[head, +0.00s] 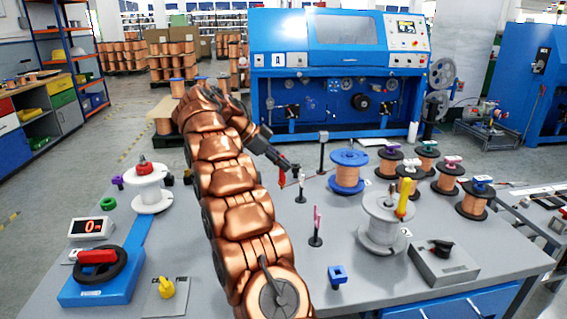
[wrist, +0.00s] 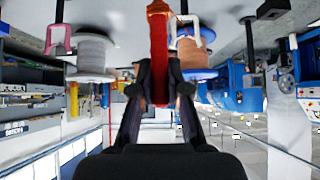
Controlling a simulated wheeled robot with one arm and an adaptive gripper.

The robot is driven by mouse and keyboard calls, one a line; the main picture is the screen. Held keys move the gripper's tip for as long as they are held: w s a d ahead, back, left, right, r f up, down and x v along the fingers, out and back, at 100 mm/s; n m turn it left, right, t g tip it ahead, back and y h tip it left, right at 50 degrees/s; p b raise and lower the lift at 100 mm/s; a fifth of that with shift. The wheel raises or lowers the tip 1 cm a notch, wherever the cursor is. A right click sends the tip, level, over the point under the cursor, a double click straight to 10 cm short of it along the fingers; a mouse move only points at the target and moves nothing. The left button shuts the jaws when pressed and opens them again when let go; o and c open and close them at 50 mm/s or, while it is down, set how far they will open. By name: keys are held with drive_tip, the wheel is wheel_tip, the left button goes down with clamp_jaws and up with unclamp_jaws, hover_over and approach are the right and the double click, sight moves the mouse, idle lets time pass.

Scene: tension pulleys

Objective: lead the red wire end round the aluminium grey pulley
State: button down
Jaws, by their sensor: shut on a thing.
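My gripper (head: 289,167) is shut on the red wire end (head: 282,179), above the middle of the table. In the wrist view my gripper (wrist: 160,88) has its fingers on both sides of the red end (wrist: 159,45), which points away from the wrist. The wire itself is too thin to follow.
A blue spool (head: 348,172) and a white spool (head: 384,222) stand to the right, with several copper spools beyond. A white spool with a red top (head: 150,190) stands left.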

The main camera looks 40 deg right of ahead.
drive_tip(key=s+a+b, duration=0.1)
drive_tip(key=s+a, duration=0.1)
drive_tip(key=a, duration=0.5)
drive_tip(key=shift+s+a+f, duration=0.15)
drive_tip(key=shift+s+a, duration=0.1)
drive_tip(key=shift+s, duration=0.05)
idle(0.3)
drive_tip(key=shift+a+b, duration=0.1)
drive_tip(key=shift+b, duration=0.25)
drive_tip(key=shift+s+a+b, duration=0.45)
drive_tip(key=shift+s+a, duration=0.45)
drive_tip(key=shift+s, duration=0.05)
drive_tip(key=shift+a, duration=0.1)
